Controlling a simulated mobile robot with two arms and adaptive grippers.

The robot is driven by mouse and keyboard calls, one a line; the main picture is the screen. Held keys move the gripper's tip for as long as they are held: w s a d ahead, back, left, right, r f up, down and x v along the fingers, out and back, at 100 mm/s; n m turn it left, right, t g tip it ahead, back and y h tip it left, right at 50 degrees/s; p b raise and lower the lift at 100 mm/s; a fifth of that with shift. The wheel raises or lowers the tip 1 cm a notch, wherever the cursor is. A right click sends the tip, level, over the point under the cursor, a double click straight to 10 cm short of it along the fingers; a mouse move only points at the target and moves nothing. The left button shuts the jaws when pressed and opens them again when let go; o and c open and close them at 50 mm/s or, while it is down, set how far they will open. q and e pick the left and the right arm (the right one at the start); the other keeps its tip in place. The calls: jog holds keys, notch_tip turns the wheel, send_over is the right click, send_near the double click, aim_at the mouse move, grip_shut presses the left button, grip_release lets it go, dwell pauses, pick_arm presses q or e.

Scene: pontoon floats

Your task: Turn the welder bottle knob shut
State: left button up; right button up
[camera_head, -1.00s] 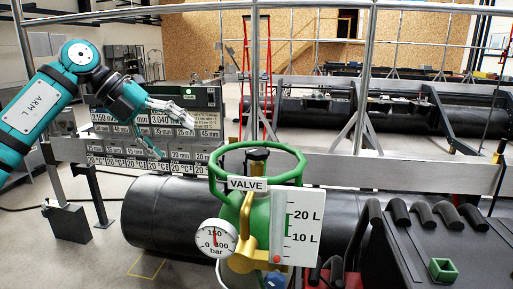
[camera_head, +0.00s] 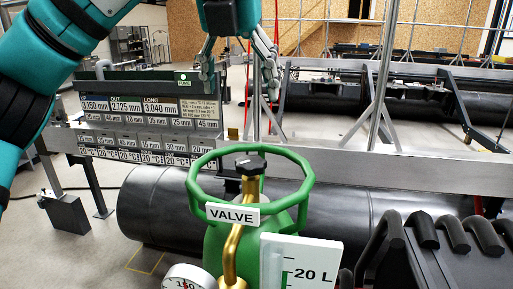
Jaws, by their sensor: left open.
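The green welder bottle (camera_head: 225,248) stands at the bottom middle, with a green ring guard around its top. The dark knob (camera_head: 250,163) sits on the brass valve stem (camera_head: 249,188) inside the ring. A white VALVE label (camera_head: 232,214) hangs on the ring's front. My left gripper (camera_head: 240,85) points down above and beyond the knob in the picture, fingers spread, empty and apart from it. My right gripper is not in view.
A round gauge (camera_head: 187,278) and a white litre scale (camera_head: 300,262) are at the bottle's front. A large black pipe (camera_head: 150,212) lies behind it. A sign board (camera_head: 140,108) stands at the left. Black hooked parts (camera_head: 425,230) are at the right.

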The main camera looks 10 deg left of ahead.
pick_arm(q)
send_near(250, 161)
jog(key=p+x, duration=0.2)
jog(key=x, duration=0.5)
jog(key=shift+w+f+p, duration=0.1)
jog(key=shift+f+p, duration=0.2)
jog(key=shift+p, duration=0.1)
jog(key=shift+w+f, duration=0.25)
jog(key=shift+f, duration=0.45)
jog(key=c, duration=1.2)
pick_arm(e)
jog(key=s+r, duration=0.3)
